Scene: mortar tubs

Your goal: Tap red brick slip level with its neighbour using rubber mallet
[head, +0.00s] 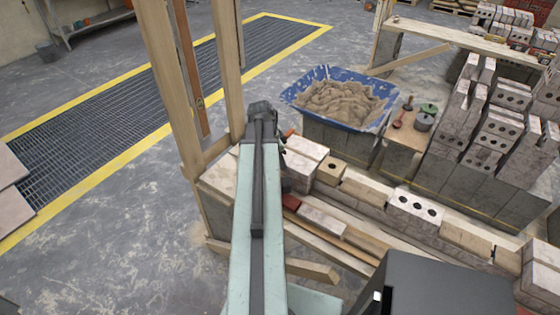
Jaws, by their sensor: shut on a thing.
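A dark red brick slip (291,202) lies in the low course just right of my arm, with a pale slip (321,217) beside it. From this view I cannot tell whether their tops are level. My arm reaches away from me across the wall, and its dark end is left of the pale blocks. My gripper (281,143) is mostly hidden behind the arm's end. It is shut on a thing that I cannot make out. A small red patch shows beside it. I cannot identify the rubber mallet with certainty.
A blue tub (310,104) of sand-coloured mortar stands behind the wall. A board (399,136) with small tools and a green-topped pot (426,117) is to its right. Timber posts (229,65) rise left of my arm. Stacked blocks (497,135) fill the right.

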